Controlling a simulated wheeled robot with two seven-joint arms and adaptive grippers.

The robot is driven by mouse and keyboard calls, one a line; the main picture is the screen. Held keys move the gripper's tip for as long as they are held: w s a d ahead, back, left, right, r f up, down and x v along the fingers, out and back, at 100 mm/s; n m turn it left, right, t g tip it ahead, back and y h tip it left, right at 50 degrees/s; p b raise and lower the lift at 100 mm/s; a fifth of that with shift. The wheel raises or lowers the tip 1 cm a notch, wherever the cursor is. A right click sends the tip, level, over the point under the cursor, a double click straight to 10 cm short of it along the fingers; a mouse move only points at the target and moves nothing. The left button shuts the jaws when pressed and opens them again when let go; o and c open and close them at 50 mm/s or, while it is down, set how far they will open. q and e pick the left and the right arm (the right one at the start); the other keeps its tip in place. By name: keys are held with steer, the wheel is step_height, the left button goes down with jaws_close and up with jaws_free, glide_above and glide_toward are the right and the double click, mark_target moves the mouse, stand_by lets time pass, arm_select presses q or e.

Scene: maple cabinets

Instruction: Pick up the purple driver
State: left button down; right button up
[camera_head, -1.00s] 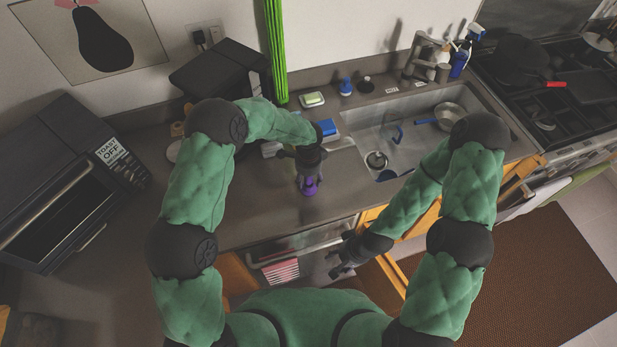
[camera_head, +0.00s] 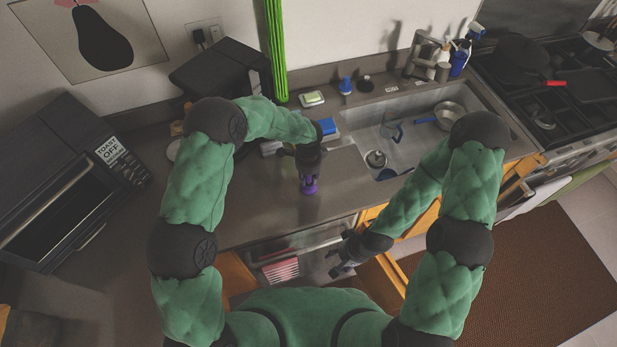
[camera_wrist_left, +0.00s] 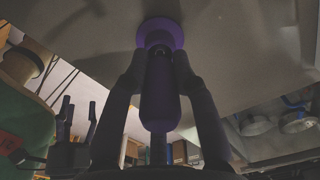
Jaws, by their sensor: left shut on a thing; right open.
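The purple driver (camera_head: 309,187) is upright at my left gripper (camera_head: 309,179), above or on the grey counter to the left of the sink. In the left wrist view the driver (camera_wrist_left: 160,95) has a long rounded body and a wide round flange at one end. The two fingers of my left gripper (camera_wrist_left: 158,75) are shut on it, one on each side. I cannot tell whether its end touches the counter. My right gripper (camera_head: 340,262) is open and empty, low in front of the counter near an open drawer.
The sink (camera_head: 415,135) holds a pan and other items, to the right of my left gripper. A blue sponge-like block (camera_head: 328,127) lies behind the gripper. A toaster oven (camera_head: 50,190) stands at the left. An open dishwasher-like drawer (camera_head: 290,262) is below the counter edge.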

arm_select(q)
step_height(320, 180, up, 2)
steer(key=shift+w+r, duration=0.1)
steer(key=s+d+r+b, duration=0.1)
steer(key=s+d+r, duration=0.1)
steer(key=s+r, duration=0.8)
steer(key=s, duration=0.4)
steer(key=shift+d, duration=0.4)
steer(key=shift+r, duration=0.1)
steer(key=c, duration=1.6)
jaws_free()
jaws_close()
